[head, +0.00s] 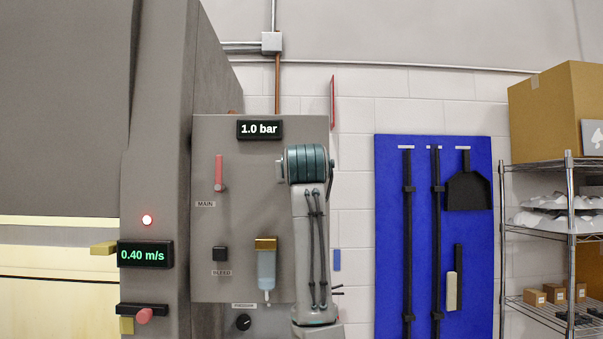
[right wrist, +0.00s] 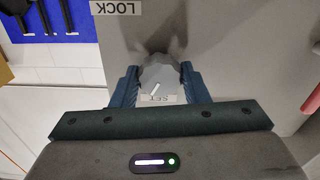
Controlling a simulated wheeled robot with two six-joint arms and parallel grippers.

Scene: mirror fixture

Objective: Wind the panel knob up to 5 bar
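The panel (head: 225,260) is grey, and its display (head: 260,129) reads 1.0 bar. In the right wrist view a grey faceted knob (right wrist: 158,72) with a white pointer line stands out from the panel. An upside-down SET label (right wrist: 160,98) is partly covered by it, and an upside-down LOCK label (right wrist: 118,7) is beyond. My right gripper (right wrist: 160,80) has its two dark fingers against both sides of the knob. In the head view my own right arm hides this knob and the gripper. My left gripper is in neither view.
A blue tool board (head: 390,240) and a wire shelf (head: 545,232) stand to the right.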

